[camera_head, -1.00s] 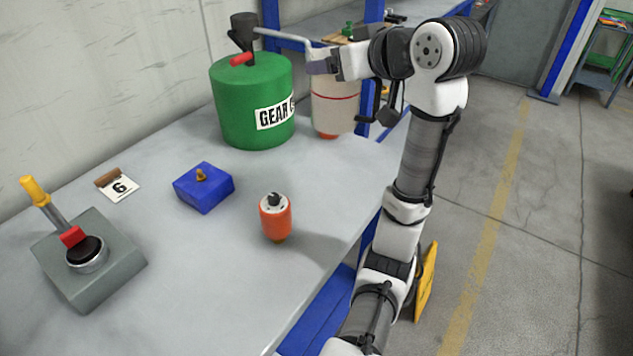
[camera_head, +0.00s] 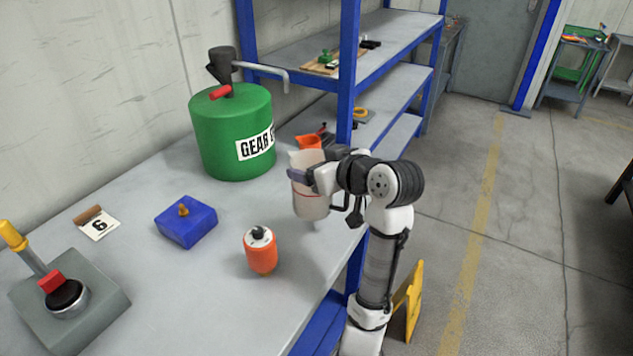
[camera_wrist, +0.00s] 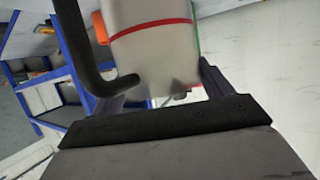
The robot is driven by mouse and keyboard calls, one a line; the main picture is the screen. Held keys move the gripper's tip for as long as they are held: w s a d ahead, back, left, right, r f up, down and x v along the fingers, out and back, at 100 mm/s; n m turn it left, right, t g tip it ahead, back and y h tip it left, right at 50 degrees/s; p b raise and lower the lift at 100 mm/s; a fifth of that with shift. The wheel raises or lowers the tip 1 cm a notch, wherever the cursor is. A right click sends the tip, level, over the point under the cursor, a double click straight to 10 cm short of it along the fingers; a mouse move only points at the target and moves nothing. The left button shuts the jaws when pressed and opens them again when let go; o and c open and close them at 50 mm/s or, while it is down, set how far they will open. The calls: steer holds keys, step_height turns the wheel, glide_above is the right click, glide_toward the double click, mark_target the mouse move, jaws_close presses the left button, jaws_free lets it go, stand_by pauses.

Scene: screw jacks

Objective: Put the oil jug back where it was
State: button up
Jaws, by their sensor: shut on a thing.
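The oil jug (camera_head: 311,205) is a pale, translucent container with a red line around it, near the right edge of the bench in the head view. My gripper (camera_head: 300,178) is shut on its upper part, coming from the right. The jug looks about upright. I cannot tell whether its base touches the bench. In the wrist view the jug (camera_wrist: 150,50) fills the top middle, with its red band showing. A dark curved bar (camera_wrist: 80,50) stands beside it there.
A green gear-oil drum (camera_head: 230,140) with a pump and spout stands behind left. An orange canister (camera_head: 260,252), blue block (camera_head: 185,222), number 6 card (camera_head: 97,222) and grey jack (camera_head: 68,310) stand on the bench. A blue-framed shelf (camera_head: 348,65) rises behind, with an orange item (camera_head: 309,142) nearby.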

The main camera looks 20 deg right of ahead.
steer(key=shift+f, duration=2.35)
steer(key=shift+f, duration=0.15)
steer(key=o, duration=1.8)
steer(key=shift+s+d+r, duration=0.1)
steer(key=shift+s+r, duration=0.05)
steer(key=shift+r, duration=0.05)
steer(key=b+v, duration=0.1)
steer(key=v, duration=1)
steer(key=shift+s+d, duration=0.1)
steer(key=shift+s, duration=0.2)
